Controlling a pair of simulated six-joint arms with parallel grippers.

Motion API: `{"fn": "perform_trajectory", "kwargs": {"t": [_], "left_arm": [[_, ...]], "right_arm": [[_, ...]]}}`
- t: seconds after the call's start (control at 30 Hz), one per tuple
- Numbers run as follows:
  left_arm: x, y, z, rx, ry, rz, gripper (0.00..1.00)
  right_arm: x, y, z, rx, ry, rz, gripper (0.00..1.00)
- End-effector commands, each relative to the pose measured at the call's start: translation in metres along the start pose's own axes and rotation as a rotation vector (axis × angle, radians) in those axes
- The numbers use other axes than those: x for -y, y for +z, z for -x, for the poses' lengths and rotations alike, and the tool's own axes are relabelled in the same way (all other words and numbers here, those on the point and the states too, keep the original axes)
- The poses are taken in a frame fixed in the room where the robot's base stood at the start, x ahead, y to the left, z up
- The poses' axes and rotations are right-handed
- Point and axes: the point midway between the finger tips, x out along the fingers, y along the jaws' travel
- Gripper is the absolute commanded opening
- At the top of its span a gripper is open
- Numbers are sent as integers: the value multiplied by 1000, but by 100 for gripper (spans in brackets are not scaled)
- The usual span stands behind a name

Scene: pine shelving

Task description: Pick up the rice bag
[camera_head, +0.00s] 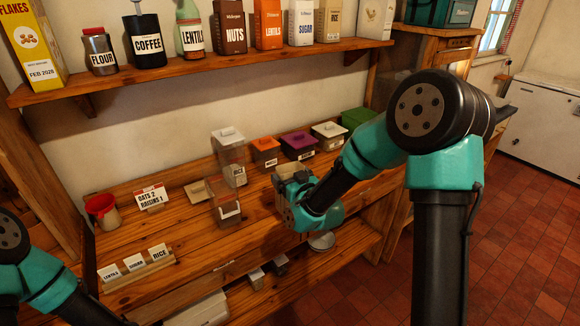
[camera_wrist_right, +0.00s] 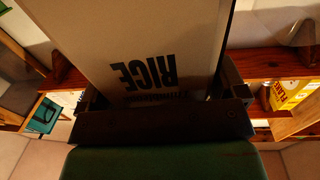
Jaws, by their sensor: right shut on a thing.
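The rice bag (camera_wrist_right: 130,35) fills the upper middle of the right wrist view. It is pale tan, and its black RICE lettering appears upside down. My right gripper (camera_wrist_right: 160,98) is shut on it, with a dark finger at each side. In the head view, my right gripper (camera_head: 296,188) is in front of the counter's middle, and a beige part of the bag (camera_head: 284,209) shows beside it. The arm and gripper hide most of the bag there. My left arm shows at the lower left, but its fingers are out of view.
The upper shelf (camera_head: 215,62) carries jars and several boxes, including another pack marked RICE (camera_head: 334,20). Red floor tiles on the right are clear.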

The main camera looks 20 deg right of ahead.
Motion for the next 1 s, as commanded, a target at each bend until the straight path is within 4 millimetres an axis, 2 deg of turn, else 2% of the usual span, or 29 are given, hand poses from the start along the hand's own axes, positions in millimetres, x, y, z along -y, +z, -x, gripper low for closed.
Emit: {"fn": "perform_trajectory", "kwargs": {"t": [0.1, 0.3, 1.0], "left_arm": [[0, 0, 0, 0, 0, 0, 43], [0, 0, 0, 0, 0, 0, 43], [0, 0, 0, 0, 0, 0, 43]], "right_arm": [[12, -3, 18, -1, -2, 1, 40], [20, -4, 34, -2, -1, 1, 40], [20, -8, 36, -5, -9, -2, 40]]}}
